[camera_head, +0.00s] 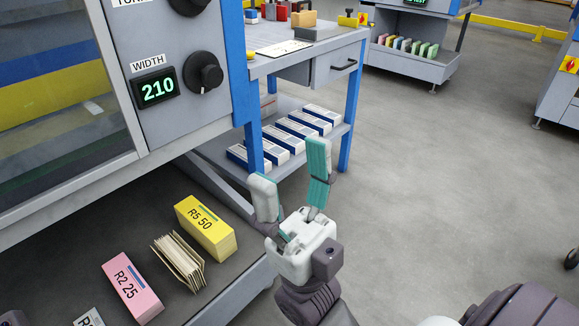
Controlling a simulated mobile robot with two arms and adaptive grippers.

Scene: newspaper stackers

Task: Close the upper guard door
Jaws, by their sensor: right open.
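My right gripper (291,176) is open and empty, its two teal-padded fingers spread and pointing up. It is in front of the machine, beside a blue table leg and above the edge of the lower shelf. At the upper left, a clear panel (62,128) in a grey frame shows yellow and blue bands behind it. I cannot tell whether this panel is the upper guard door, and no handle shows. The grey control panel (205,118) to its right bears a WIDTH display reading 210 and black knobs.
The lower shelf (232,291) holds a yellow R5 50 box (205,228), a pink R2 25 box (132,288) and upright cards (179,262). A blue-legged workbench (346,110) with a drawer stands behind. Open grey floor (450,170) lies to the right.

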